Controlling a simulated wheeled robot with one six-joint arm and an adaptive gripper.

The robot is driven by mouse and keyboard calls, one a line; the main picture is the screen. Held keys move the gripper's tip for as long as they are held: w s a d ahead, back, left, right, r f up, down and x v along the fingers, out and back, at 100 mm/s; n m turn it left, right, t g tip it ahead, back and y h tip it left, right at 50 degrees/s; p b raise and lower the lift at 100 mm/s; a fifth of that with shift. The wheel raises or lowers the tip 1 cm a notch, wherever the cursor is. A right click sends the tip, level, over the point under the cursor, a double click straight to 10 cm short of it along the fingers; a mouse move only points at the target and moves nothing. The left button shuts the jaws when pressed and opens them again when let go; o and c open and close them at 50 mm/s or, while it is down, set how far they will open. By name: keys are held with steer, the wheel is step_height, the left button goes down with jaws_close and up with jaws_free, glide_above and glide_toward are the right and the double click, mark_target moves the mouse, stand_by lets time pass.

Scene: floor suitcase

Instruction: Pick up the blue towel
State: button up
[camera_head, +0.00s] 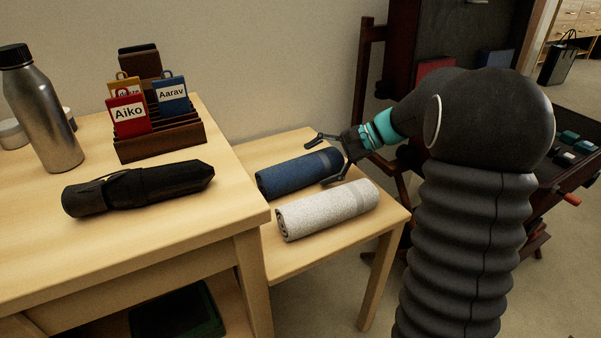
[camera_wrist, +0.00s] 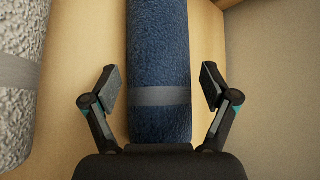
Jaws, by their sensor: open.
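The blue towel (camera_head: 292,174) is a rolled cylinder lying on the low wooden table in the head view. In the wrist view the blue towel (camera_wrist: 158,52) runs up the picture between my fingers, with a grey band across it. My gripper (camera_head: 328,160) is open at the towel's right end, one finger to each side. In the wrist view my gripper (camera_wrist: 160,88) shows a gap between each fingertip and the towel. How high the fingertips are above the table is hard to tell.
A rolled light grey towel (camera_head: 325,209) lies beside the blue one, close to the near finger. A taller table (camera_head: 170,240) on the left holds a black umbrella (camera_head: 140,187), a steel bottle (camera_head: 42,110) and a rack (camera_head: 160,140) with name tags. A wall stands behind.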

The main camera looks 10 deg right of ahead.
steer(key=shift+w+a+f, duration=0.1)
steer(key=shift+a+f, duration=0.2)
steer(key=shift+a, duration=0.15)
steer(key=c, duration=0.9)
steer(key=shift+r, duration=0.1)
